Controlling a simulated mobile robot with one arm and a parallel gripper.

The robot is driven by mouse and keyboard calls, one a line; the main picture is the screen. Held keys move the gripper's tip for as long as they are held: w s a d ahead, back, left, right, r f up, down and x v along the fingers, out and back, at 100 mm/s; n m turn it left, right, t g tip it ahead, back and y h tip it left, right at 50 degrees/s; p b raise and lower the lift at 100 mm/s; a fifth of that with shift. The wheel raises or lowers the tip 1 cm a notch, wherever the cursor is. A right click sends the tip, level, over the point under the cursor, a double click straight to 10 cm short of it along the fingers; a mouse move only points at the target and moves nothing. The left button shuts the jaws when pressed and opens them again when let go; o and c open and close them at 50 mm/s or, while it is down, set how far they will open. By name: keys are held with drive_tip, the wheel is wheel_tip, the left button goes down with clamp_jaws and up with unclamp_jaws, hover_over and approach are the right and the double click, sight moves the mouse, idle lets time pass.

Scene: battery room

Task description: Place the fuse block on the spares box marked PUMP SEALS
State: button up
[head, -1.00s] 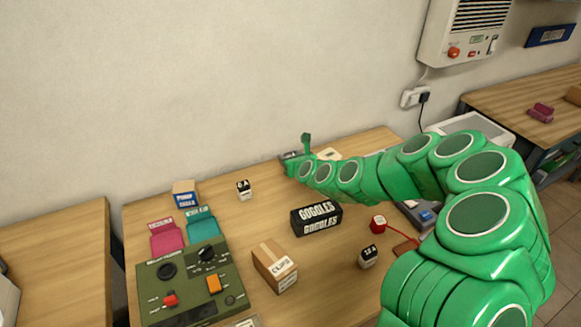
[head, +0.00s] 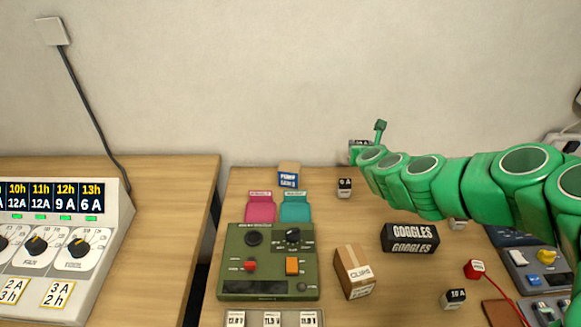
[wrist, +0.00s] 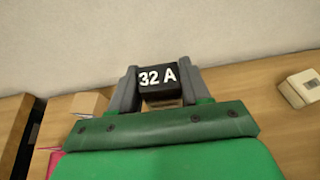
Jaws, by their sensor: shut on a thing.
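My gripper (head: 357,152) is at the far side of the bench, near the wall. In the wrist view my gripper (wrist: 158,88) is shut on a black fuse block (wrist: 158,76) marked 32 A, held between both jaws. In the head view the fuse block (head: 361,143) is small and partly hidden by the hand. The PUMP SEALS box (head: 288,176), cardboard with a blue label, stands at the back left of the bench, left of my gripper and apart from it. Its top looks bare. A cardboard box (wrist: 88,103) at the left of the wrist view is probably the same one.
A 6 A block (head: 344,187) stands between the box and my arm. Pink (head: 261,207) and teal (head: 295,207) pieces lie before the box, behind a green control panel (head: 268,262). A CLIPS carton (head: 354,272) and GOGGLES box (head: 410,238) stand further right.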

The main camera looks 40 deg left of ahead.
drive_tip(key=s+a+r, duration=0.2)
drive_tip(key=s+a, duration=0.2)
drive_tip(key=s, duration=0.5)
drive_tip(key=s+a+r, duration=0.2)
drive_tip(key=s+a, duration=0.2)
drive_tip(key=s, duration=0.5)
hover_over(290, 167)
drive_tip(key=shift+f, duration=4.45)
drive_tip(key=shift+a+f, duration=0.2)
drive_tip(key=shift+f, duration=1.55)
drive_tip(key=shift+f, duration=0.1)
drive_tip(key=o, duration=1.1)
